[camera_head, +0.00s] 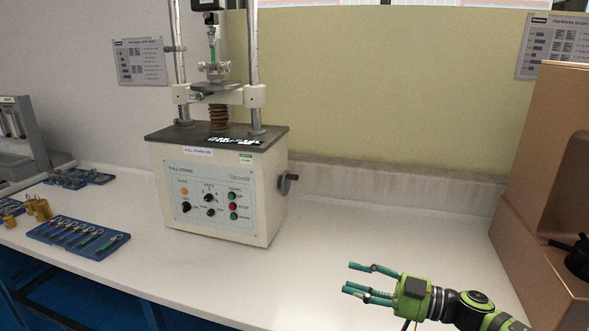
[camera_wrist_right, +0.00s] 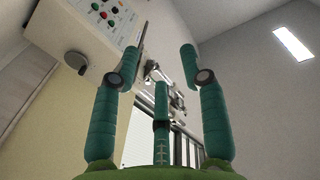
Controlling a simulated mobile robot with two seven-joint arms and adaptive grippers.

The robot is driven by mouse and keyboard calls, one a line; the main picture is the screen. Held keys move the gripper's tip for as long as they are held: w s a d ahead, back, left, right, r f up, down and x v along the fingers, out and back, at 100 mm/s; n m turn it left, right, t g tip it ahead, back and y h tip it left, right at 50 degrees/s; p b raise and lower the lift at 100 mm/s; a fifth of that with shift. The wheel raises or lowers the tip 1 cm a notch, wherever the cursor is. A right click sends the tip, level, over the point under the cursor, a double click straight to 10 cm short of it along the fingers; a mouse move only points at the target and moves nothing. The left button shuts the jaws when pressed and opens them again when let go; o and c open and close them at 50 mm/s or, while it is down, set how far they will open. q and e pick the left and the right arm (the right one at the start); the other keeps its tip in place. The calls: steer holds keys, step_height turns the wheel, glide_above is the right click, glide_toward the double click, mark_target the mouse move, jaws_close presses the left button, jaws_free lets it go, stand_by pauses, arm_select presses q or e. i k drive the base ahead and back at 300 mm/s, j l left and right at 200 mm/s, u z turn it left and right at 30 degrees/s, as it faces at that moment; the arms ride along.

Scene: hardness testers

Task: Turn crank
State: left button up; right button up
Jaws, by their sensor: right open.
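The pull-stand machine (camera_head: 218,190) stands on the bench, left of centre in the head view. Its small dark crank (camera_head: 287,183) sticks out from the right side of the cream housing. My right gripper (camera_head: 357,279) is open and empty, with green fingers pointing left. It is in front of the crank, to its right, and clearly apart from it. In the right wrist view the gripper (camera_wrist_right: 160,66) has its fingers spread with nothing between them. The machine's panel (camera_wrist_right: 108,14) shows at the upper left there. A dark round part below it (camera_wrist_right: 76,61) looks like the crank. My left gripper is not in view.
A blue tray of small tools (camera_head: 80,238) lies left of the machine, with brass weights (camera_head: 38,208) beside it. A large brown machine (camera_head: 545,170) stands at the right. The white bench top (camera_head: 390,225) between the machines is clear. The wall rises behind.

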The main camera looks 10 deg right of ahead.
mark_target(285, 182)
steer(key=i, duration=1.45)
